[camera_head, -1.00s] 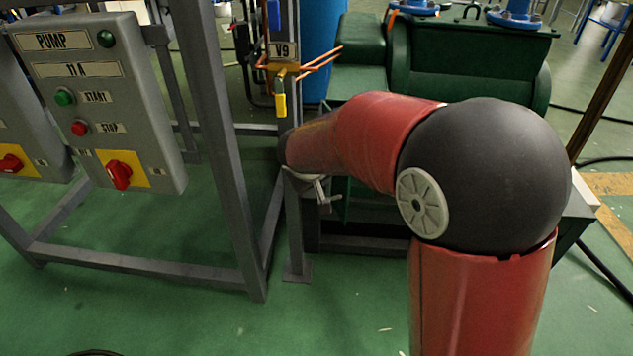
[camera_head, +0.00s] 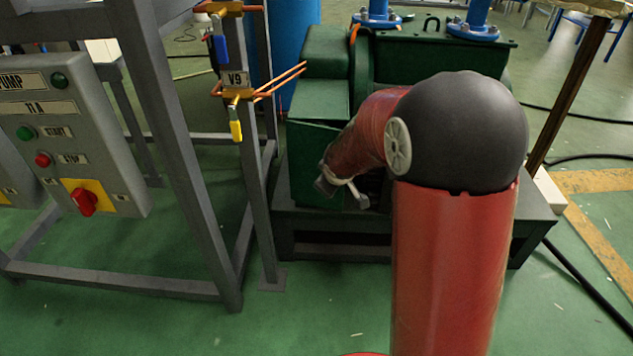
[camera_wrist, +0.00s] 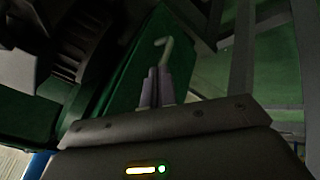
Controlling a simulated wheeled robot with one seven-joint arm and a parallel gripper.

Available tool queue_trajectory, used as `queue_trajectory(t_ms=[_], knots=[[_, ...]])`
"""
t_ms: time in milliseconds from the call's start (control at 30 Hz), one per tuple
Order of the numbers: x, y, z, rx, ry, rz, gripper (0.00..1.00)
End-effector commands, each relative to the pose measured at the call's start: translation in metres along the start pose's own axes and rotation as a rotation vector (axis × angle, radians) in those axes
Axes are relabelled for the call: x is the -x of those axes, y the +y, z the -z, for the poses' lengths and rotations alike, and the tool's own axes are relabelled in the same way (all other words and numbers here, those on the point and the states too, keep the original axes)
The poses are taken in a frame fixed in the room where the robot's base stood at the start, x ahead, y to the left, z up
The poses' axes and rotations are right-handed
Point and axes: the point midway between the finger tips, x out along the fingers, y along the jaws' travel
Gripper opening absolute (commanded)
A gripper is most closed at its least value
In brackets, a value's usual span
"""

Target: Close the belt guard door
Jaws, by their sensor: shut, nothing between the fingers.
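The belt guard door is a green panel (camera_wrist: 145,62) in the wrist view. It stands open at an angle beside a dark grooved pulley (camera_wrist: 78,48). A pale bent handle (camera_wrist: 165,47) sticks up from the panel, just beyond my fingertips. My gripper (camera_wrist: 154,76) is shut and empty, close to the panel; I cannot tell whether it touches it. In the head view the door (camera_head: 313,160) shows as a green face at the machine's left end. My arm hides part of that machine and most of the gripper.
The green machine (camera_head: 440,70) stands on a dark base (camera_head: 300,238). A grey metal frame (camera_head: 180,150) with a pump panel (camera_head: 75,135) stands at left. Valve V9 (camera_head: 235,97) and its post are close left of my wrist. Green floor is open in front; black cables lie at right.

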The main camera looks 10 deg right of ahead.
Motion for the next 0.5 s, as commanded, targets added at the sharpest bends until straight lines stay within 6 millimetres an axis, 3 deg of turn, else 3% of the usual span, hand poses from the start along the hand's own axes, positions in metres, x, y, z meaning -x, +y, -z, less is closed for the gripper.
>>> queue_trajectory(t_ms=[200,500], knots=[[-0.008,0.023,-0.001,-0.007,-0.004,-0.002,0.00],[-0.020,0.040,0.000,-0.007,-0.004,-0.001,0.00]])
